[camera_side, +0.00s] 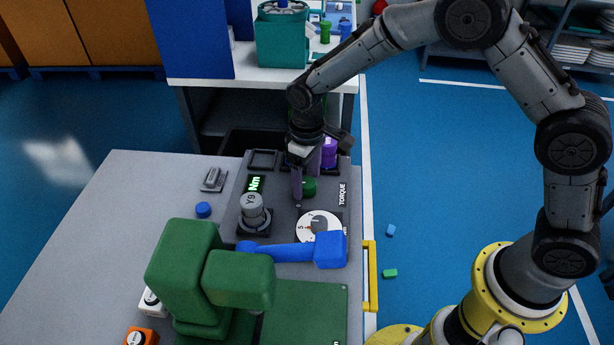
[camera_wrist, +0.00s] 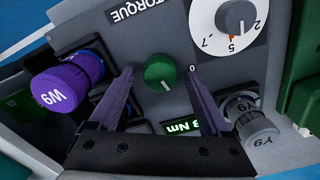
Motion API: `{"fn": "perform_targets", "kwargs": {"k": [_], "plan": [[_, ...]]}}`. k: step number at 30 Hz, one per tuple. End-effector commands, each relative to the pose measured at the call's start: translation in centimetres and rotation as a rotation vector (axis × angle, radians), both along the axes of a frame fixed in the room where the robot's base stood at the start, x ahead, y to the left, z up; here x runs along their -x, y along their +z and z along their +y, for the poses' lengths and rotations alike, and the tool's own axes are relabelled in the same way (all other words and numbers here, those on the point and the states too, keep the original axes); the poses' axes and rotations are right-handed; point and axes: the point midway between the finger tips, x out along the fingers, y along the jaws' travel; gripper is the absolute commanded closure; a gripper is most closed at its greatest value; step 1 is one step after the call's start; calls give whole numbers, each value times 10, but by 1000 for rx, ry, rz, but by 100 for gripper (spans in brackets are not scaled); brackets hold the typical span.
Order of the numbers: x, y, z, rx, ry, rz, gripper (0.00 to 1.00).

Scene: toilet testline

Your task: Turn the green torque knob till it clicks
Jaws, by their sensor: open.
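The green torque knob (camera_wrist: 159,72) sits on the grey panel beside the TORQUE label (camera_wrist: 134,10). A pale line marks its face. My gripper (camera_wrist: 161,75) is open, with one finger on each side of the knob and a gap visible on both sides in the wrist view. In the side view, my gripper (camera_side: 306,186) points down at the panel and the green knob (camera_side: 309,187) shows just right of the near finger.
A purple W9 cylinder (camera_wrist: 62,90) and a grey Y9 cylinder (camera_wrist: 252,122) flank the fingers. A white dial (camera_wrist: 228,25) is close to the knob. In the side view, a blue-armed green block (camera_side: 183,272) stands nearer the camera. The grey tabletop's left side (camera_side: 130,210) is clear.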

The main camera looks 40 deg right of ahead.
Motion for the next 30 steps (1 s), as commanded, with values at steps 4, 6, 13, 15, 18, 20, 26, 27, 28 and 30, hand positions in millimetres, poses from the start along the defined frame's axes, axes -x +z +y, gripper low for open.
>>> {"fn": "perform_targets", "kwargs": {"k": [4,6,13,15,18,20,26,27,28,30], "plan": [[0,3,0,0,0,0,19],[0,9,0,0,0,-1,19],[-1,51,0,-2,0,-6,19],[-1,67,0,-2,0,-6,19],[-1,89,0,-2,0,-5,19],[-1,100,0,-2,0,-5,19],[0,128,0,0,0,-1,19],[0,131,0,0,0,-1,19],[0,133,0,-1,0,-2,19],[0,137,0,0,0,-1,19]]}}
